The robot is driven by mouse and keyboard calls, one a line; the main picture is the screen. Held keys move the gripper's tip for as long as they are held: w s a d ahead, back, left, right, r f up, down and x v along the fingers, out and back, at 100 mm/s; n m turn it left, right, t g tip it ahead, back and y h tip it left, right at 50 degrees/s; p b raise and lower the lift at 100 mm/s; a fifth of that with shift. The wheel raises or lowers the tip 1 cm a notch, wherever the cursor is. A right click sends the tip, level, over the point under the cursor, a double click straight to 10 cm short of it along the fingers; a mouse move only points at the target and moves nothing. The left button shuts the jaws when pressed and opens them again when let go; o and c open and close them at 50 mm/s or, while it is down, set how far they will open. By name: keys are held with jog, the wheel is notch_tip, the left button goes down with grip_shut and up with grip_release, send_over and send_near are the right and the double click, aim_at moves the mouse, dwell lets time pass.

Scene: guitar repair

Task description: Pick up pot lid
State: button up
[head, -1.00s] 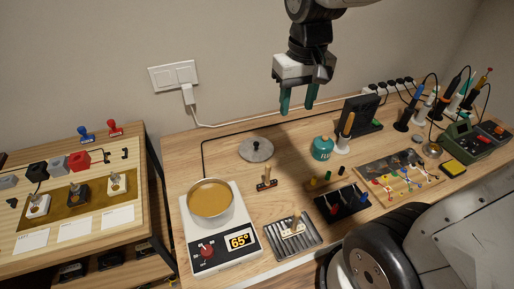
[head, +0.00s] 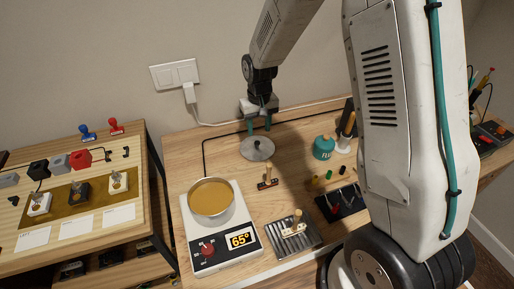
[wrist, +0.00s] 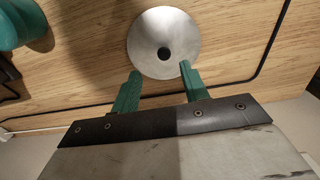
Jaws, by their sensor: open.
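The pot lid (head: 257,149) is a round grey metal disc with a small dark knob, lying flat on the wooden table behind the pot. It also shows in the wrist view (wrist: 163,43). My gripper (head: 259,124) is at the far edge of the lid, its two teal fingers spread and empty. In the wrist view my gripper (wrist: 158,75) has its fingertips near the lid's near rim, with the dark knob beyond them. I cannot tell whether the fingertips touch the lid. The pot (head: 211,200) with yellow-brown contents sits on a white heater (head: 222,247) showing 65°.
A black cable (head: 203,155) runs around the lid on the table. My arm hides much of the table's right side.

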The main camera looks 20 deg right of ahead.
aim_at(257, 142)
jog(key=f, duration=0.5)
jog(key=shift+s+a+f, duration=0.15)
jog(key=shift+a, duration=0.2)
grip_shut()
